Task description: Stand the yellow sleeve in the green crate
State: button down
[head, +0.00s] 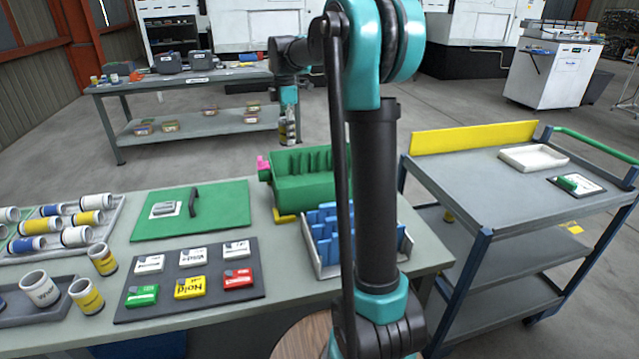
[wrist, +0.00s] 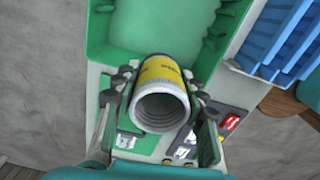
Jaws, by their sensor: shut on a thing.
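My gripper (head: 288,124) is above the back part of the green crate (head: 305,190) in the head view. In the wrist view my gripper (wrist: 162,92) is shut on a yellow sleeve (wrist: 161,71), one finger on each side. The sleeve has a yellow band and a white ribbed end, and its open round mouth faces the wrist camera. The green crate (wrist: 97,35) shows behind it, with its floor partly hidden by the sleeve. In the head view the held sleeve is small and its details are unclear.
A blue divided rack (head: 325,232) stands right in front of the crate. Left are a green mat (head: 240,222), a dark board (head: 185,307) with several coloured labels, loose yellow sleeves (head: 86,296) and a tray (head: 108,232) of sleeves. A grey cart (head: 480,172) stands right.

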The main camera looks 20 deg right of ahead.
jog(key=shift+w+f, duration=0.15)
jog(key=shift+w, duration=0.3)
notch_tip(320, 180, down, 20)
jog(key=shift+r, duration=0.15)
dwell(0.3)
jog(key=c, duration=0.9)
grip_release()
notch_tip(320, 180, up, 12)
jog(key=shift+r, duration=0.1)
